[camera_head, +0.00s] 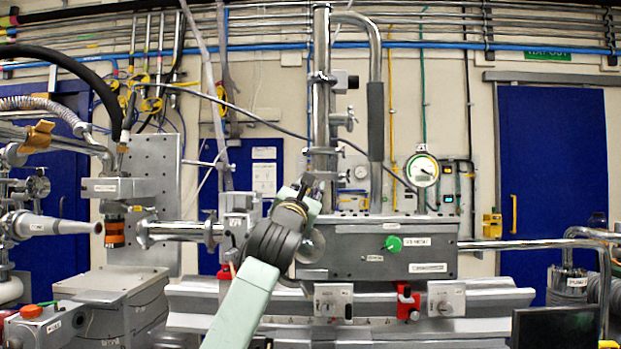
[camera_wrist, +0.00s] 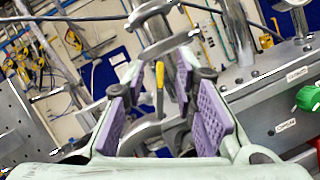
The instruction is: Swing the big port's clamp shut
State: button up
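My gripper (camera_head: 308,186) is in front of the vertical steel column, just above the grey chamber box. In the wrist view its purple-padded fingers (camera_wrist: 160,78) stand apart. Silver round flanges (camera_wrist: 165,45) of a vertical tube lie just beyond the fingertips. A curved silver part (camera_wrist: 148,132) shows between the fingers; I cannot tell whether it belongs to the clamp or whether a pad touches it. In the head view a round metal disc (camera_head: 311,245) shows beside my wrist, and my arm hides much around it. The clamp's position cannot be made out clearly.
The grey chamber box (camera_head: 350,262) with a green knob (camera_head: 393,243) is right of my gripper. A steel column (camera_head: 321,100) and a bent pipe with a dark sleeve (camera_head: 375,120) rise behind. A horizontal beam pipe (camera_head: 185,231) is at left. A dark monitor (camera_head: 553,328) stands at lower right.

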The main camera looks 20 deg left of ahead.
jog(key=shift+x, duration=1)
grip_shut()
